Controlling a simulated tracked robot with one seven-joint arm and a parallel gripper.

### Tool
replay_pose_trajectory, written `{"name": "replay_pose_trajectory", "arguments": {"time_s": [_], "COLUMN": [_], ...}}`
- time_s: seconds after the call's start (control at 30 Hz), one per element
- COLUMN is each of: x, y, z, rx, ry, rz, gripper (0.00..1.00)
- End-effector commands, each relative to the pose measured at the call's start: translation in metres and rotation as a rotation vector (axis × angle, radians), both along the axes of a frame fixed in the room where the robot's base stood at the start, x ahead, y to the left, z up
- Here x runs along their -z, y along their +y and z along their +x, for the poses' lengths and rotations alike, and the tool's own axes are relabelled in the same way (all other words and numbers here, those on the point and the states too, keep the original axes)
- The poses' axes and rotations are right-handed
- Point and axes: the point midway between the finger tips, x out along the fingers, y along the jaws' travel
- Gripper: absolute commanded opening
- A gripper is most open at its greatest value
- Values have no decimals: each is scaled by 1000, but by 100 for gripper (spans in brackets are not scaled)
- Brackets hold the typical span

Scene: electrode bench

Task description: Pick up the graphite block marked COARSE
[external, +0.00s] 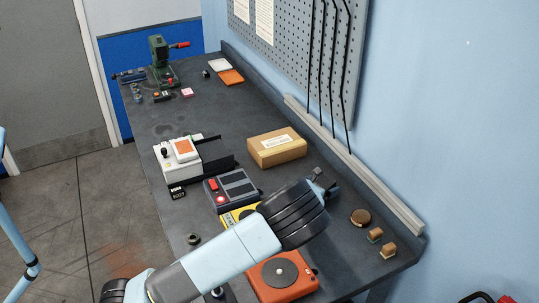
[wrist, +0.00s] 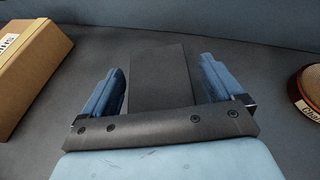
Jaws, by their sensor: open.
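A dark grey, flat-faced block (wrist: 160,75) lies between the two blue fingers of my gripper (wrist: 161,88) in the wrist view. Its near end is hidden behind the gripper's dark crossbar. No marking can be read on it, so I cannot tell whether it is the COARSE one. The fingers are open, with a gap to the block on both sides. In the external view my gripper (external: 325,186) is low over the bench's right side, right of the cardboard box. My wrist hides most of the block's area there.
The cardboard box (external: 277,147) is left of my gripper, also in the wrist view (wrist: 28,65). A round brown-topped tin (external: 361,217) is to the right, also in the wrist view (wrist: 306,90). An orange device (external: 282,277) is nearer. The wall rail (external: 350,165) runs behind.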

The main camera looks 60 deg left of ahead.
Motion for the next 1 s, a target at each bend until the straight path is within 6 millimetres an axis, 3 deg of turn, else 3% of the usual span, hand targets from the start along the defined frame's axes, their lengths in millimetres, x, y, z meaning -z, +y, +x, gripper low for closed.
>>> {"name": "replay_pose_trajectory", "arguments": {"time_s": [0.1,0.87,1.0], "x": [0,0,-1], "y": [0,0,0], "z": [0,-1,0], "rx": [0,0,0], "ry": [0,0,-1], "rz": [0,0,0], "gripper": [93,20,19]}}
